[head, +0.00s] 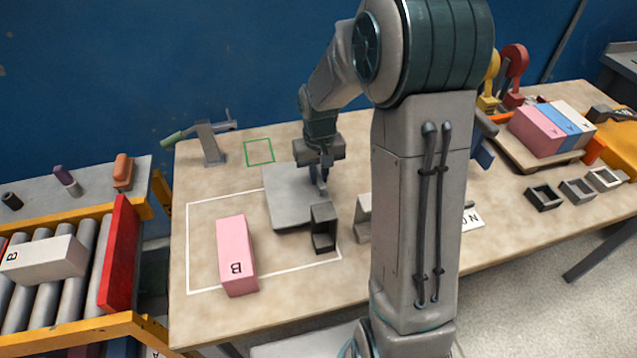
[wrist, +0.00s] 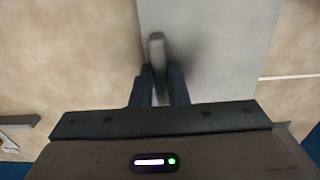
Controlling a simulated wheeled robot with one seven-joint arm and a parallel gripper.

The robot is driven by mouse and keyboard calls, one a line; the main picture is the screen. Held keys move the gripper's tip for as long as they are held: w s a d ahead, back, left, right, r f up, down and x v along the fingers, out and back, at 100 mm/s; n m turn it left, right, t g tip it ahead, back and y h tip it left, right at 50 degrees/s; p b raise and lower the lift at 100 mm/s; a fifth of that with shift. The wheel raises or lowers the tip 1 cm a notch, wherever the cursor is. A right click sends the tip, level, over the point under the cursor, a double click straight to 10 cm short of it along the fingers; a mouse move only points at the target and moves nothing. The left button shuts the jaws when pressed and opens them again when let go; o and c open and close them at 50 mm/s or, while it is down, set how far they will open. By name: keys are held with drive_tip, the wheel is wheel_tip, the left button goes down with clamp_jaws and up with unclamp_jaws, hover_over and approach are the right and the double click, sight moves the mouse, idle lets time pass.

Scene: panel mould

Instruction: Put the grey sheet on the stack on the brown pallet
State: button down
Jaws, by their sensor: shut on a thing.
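The grey sheet (head: 288,205) is a flat square plate over the table, partly across the white outline. My gripper (head: 321,180) is at its right edge. In the wrist view the fingers (wrist: 160,85) are shut on a small grey grip piece (wrist: 156,48) at the edge of the sheet (wrist: 210,45). I cannot tell whether the sheet is clear of the table. A brown board (head: 507,150) at the right carries pink, blue and white blocks. I see no stack of sheets; my arm hides part of the table.
A pink block (head: 236,250) lies left of the sheet inside the white outline. A black holder (head: 323,229) stands at the sheet's front right corner. A clamp-like tool (head: 208,142) and a green square (head: 259,152) are behind. Small open frames (head: 577,190) lie at right.

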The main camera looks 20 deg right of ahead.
drive_tip(key=shift+f, duration=1.75)
drive_tip(key=shift+f, duration=0.15)
drive_tip(key=c, duration=1.4)
unclamp_jaws()
